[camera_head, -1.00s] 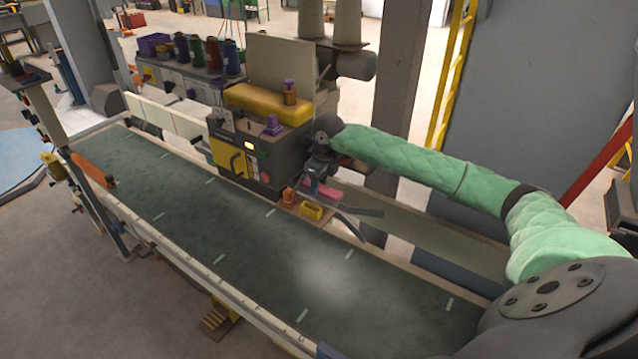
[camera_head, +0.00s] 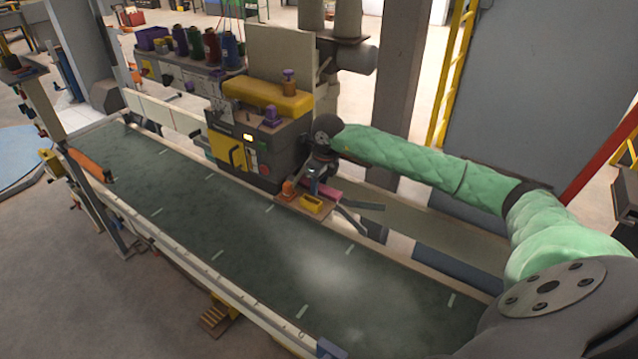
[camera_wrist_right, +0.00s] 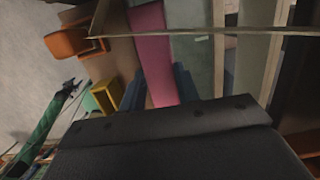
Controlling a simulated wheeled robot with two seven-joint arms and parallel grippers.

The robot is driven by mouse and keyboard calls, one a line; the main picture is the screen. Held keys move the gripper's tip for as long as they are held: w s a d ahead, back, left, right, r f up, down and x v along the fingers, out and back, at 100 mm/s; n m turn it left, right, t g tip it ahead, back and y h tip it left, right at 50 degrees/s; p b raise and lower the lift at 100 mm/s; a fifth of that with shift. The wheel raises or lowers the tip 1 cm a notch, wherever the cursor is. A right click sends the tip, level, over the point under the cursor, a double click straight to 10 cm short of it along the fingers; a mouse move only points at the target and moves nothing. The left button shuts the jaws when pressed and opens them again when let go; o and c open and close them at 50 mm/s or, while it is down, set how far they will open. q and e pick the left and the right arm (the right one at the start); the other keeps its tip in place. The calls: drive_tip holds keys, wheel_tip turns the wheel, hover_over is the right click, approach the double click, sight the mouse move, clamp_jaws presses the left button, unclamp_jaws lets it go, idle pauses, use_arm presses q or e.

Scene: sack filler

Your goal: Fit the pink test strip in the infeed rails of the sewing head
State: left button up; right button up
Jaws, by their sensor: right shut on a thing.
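The pink test strip (camera_head: 328,190) lies beside the front right corner of the sewing head (camera_head: 258,145). My right gripper (camera_head: 315,185) is at the strip there, shut on it. In the right wrist view the pink strip (camera_wrist_right: 150,45) runs upward from between the blue fingers (camera_wrist_right: 164,90). A thin pale bar (camera_wrist_right: 215,32) crosses over the strip in that view. Two grey flared arms (camera_head: 362,207) stick out to the right of the strip; they look like the infeed rails. I cannot tell whether the strip is between them. My left gripper is not in view.
An orange block (camera_head: 288,188) and a yellow tray (camera_head: 312,204) sit on a small shelf close to the gripper. The long green conveyor belt (camera_head: 230,240) in front is clear. Thread spools (camera_head: 195,48) stand behind the machine.

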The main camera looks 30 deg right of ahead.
drive_tip(key=o, duration=1.1)
drive_tip(key=shift+c, duration=0.2)
drive_tip(key=shift+d+r+b, duration=0.1)
drive_tip(key=shift+r+b, duration=0.3)
drive_tip(key=shift+r, duration=0.2)
drive_tip(key=r, duration=0.2)
drive_tip(key=r+b, duration=0.1)
drive_tip(key=s+r+b, duration=0.1)
drive_tip(key=r, duration=0.1)
drive_tip(key=shift+d+r, duration=0.15)
drive_tip(key=shift+r, duration=0.6)
